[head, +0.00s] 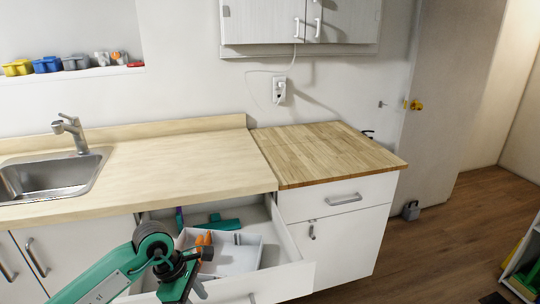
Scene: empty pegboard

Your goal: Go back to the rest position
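My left arm comes in from the lower left, teal with dark joints. My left gripper (188,286) is at the bottom, in front of and partly over the open drawer (295,252). Its fingers are small and partly cut off or hidden, so I cannot tell whether they are open or hold anything. In the drawer is a white tray (238,259) with an orange item (204,239) and dark items in it. A teal object (222,223) lies behind the tray. My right gripper is not in view.
The pale countertop (190,165) and wooden worktop (320,153) are clear. A sink (50,175) with a tap (72,132) is at left. A wall cabinet (300,22) hangs above. A door (440,100) stands at right, with open floor (430,245) before it.

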